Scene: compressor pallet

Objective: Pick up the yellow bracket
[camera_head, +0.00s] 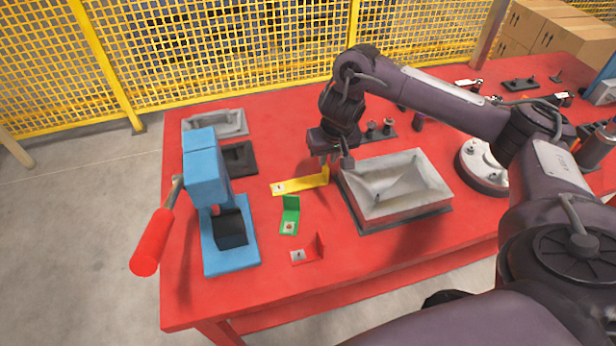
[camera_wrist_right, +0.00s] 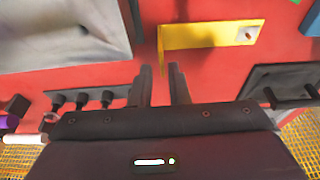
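The yellow bracket (camera_head: 302,184) lies on the red table, with its upright end at the right, beside a grey metal casting. In the right wrist view the yellow bracket (camera_wrist_right: 212,34) is just beyond my fingertips, its upright end nearly in line with the gap between them. My right gripper (camera_head: 337,163) is above and close to that upright end. In the wrist view my right gripper (camera_wrist_right: 162,75) has its fingers apart with nothing between them. I cannot tell from these views how high the fingertips are above the bracket. My left gripper is not in view.
A green bracket (camera_head: 290,217) and a red bracket (camera_head: 309,250) lie nearer the front. A blue press (camera_head: 207,180) with a red handle stands at left. The grey casting (camera_head: 399,181) is close on the right. A yellow mesh fence (camera_head: 230,45) runs behind the table.

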